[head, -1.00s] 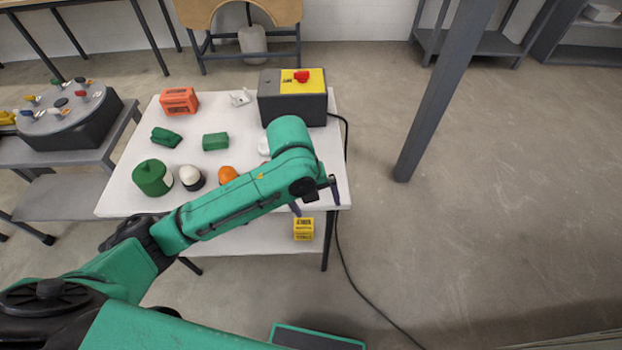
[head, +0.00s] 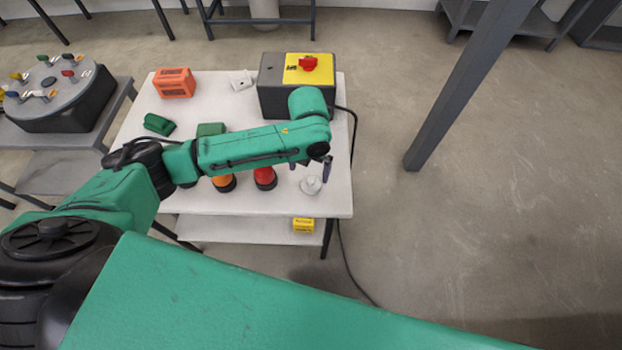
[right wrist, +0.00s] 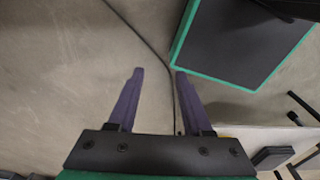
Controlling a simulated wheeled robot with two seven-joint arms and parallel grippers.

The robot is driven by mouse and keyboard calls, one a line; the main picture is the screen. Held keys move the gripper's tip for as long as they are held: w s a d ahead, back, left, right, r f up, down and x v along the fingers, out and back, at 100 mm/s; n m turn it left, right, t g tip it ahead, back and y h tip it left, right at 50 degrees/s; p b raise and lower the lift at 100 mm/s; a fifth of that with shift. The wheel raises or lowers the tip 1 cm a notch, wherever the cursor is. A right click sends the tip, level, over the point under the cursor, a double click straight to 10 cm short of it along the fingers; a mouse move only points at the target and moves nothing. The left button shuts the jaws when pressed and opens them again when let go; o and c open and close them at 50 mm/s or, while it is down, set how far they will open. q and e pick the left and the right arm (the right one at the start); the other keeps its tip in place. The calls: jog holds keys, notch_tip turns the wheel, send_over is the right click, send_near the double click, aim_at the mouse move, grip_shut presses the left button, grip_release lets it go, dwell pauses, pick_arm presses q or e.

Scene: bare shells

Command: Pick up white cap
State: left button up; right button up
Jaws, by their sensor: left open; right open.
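A small white cap (head: 311,186) with a round base sits near the right front of the white table, in the head view. My left gripper (head: 309,168) is open, its two dark fingers pointing down near the cap and spread to either side in the picture. I cannot tell whether they touch the cap or how high they are above the table. My right gripper (right wrist: 159,74) is open and empty in the right wrist view, over the floor.
On the white table (head: 235,203) stand a red dome (head: 265,178), an orange dome (head: 224,184), green blocks (head: 159,125), an orange box (head: 175,83) and a dark control box (head: 272,97). My left arm hides part of the table. A yellow box (head: 303,225) lies on the lower shelf.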

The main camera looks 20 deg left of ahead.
aim_at(311, 179)
pick_arm(q)
jog(key=f, duration=0.2)
jog(key=shift+w+f, duration=0.3)
jog(key=shift+f, duration=0.1)
jog(key=f, duration=0.1)
jog(key=f+p, duration=0.1)
jog(key=f, duration=0.2)
jog(key=shift+w+d+f+p, duration=0.1)
jog(key=shift+w+f+p, duration=0.2)
jog(key=shift+w, duration=0.1)
jog(key=shift+s+f, duration=0.1)
jog(key=shift+f, duration=0.2)
jog(key=c, duration=1.3)
pick_arm(e)
jog(key=shift+w+r, duration=0.65)
jog(key=shift+r, duration=0.25)
pick_arm(q)
jog(key=shift+r, duration=0.1)
